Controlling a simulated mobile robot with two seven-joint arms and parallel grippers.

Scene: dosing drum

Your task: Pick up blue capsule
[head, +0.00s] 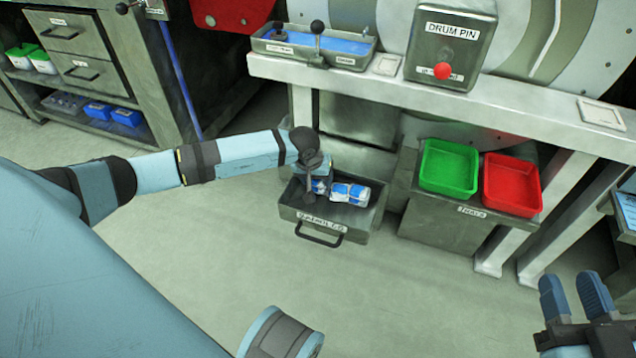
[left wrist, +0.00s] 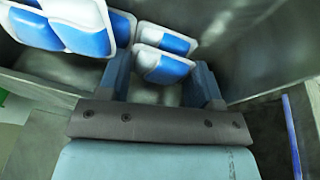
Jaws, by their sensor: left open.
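Blue-and-white capsules (head: 350,193) lie in an open grey metal drawer (head: 356,227) in the head view. My left gripper (head: 312,190) reaches down into the left part of the drawer and partly hides the capsules there. In the left wrist view my left gripper (left wrist: 162,82) is open. A blue capsule (left wrist: 164,70) shows between its fingertips, with another capsule (left wrist: 165,40) just beyond it. More capsules (left wrist: 85,38) lie to the left of the fingers. I cannot tell whether the fingers touch one.
A green tray (head: 449,169) and a red tray (head: 511,184) stand right of the drawer. A metal ledge (head: 400,95) runs above it, with a drum pin box (head: 450,45). Drawer walls stand close around my left gripper. The floor in front is clear.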

